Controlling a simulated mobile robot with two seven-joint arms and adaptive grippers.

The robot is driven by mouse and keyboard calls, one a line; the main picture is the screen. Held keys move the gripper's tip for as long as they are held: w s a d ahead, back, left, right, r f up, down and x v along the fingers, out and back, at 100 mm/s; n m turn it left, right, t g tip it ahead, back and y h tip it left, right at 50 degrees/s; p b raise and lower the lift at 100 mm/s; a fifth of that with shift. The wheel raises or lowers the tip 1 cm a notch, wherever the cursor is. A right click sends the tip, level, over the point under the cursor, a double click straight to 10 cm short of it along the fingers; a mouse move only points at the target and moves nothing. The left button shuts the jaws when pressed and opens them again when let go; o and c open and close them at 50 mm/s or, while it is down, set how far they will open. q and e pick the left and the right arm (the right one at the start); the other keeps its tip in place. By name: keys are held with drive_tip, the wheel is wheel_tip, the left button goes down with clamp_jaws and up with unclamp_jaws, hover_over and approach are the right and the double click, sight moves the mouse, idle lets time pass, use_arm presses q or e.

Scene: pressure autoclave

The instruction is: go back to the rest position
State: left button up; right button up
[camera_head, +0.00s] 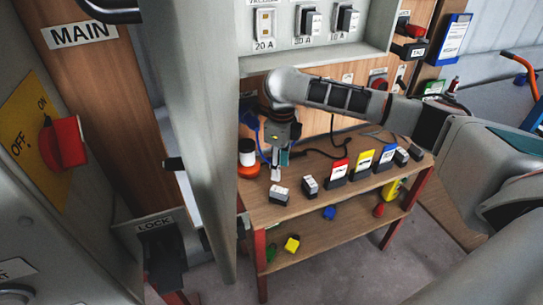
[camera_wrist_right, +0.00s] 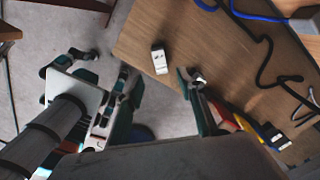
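My right arm reaches in from the right in the head view. My right gripper (camera_head: 279,165) points down above the near left part of the wooden table (camera_head: 300,208). In the right wrist view my right gripper (camera_wrist_right: 158,88) has its two fingers wide apart with nothing between them. A small white and dark block (camera_wrist_right: 159,60) lies on the table beyond the fingertips; a similar block (camera_head: 279,194) shows just below the gripper in the head view.
Red (camera_head: 337,171), yellow (camera_head: 362,163) and blue (camera_head: 386,156) tagged items stand along the table. An orange and white container (camera_head: 248,160) stands left of the gripper. Cables lie behind. A grey cabinet post (camera_head: 205,150) rises on the left. Padlocks sit on the lower shelf.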

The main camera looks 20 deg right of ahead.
drive_tip(key=s+a+f+m+t+y, duration=0.1)
drive_tip(key=s+a+f+m+t, duration=0.1)
drive_tip(key=s+a+f+m, duration=0.45)
drive_tip(key=s+a+f+m+t+y, duration=0.15)
drive_tip(key=a+f+m, duration=0.25)
drive_tip(key=a, duration=0.5)
drive_tip(key=s+d+r+m+t+h, duration=0.15)
drive_tip(key=s+d+m+h, duration=0.25)
drive_tip(key=s+d+m, duration=0.65)
drive_tip(key=s+d+m+t+h, duration=0.25)
drive_tip(key=s+d+m, duration=0.35)
drive_tip(key=d+m, duration=0.85)
drive_tip(key=w+a+f+m+t+y, duration=0.1)
drive_tip(key=a+f+m+y, duration=0.1)
drive_tip(key=a+f, duration=0.5)
drive_tip(key=a+f+m+t+y, duration=0.2)
drive_tip(key=a+f+y, duration=0.2)
drive_tip(key=a, duration=0.7)
wheel_tip(320, 180, down, 3)
drive_tip(key=shift+w+r+y, duration=0.15)
drive_tip(key=shift+w+y, duration=0.2)
drive_tip(key=shift+y, duration=0.05)
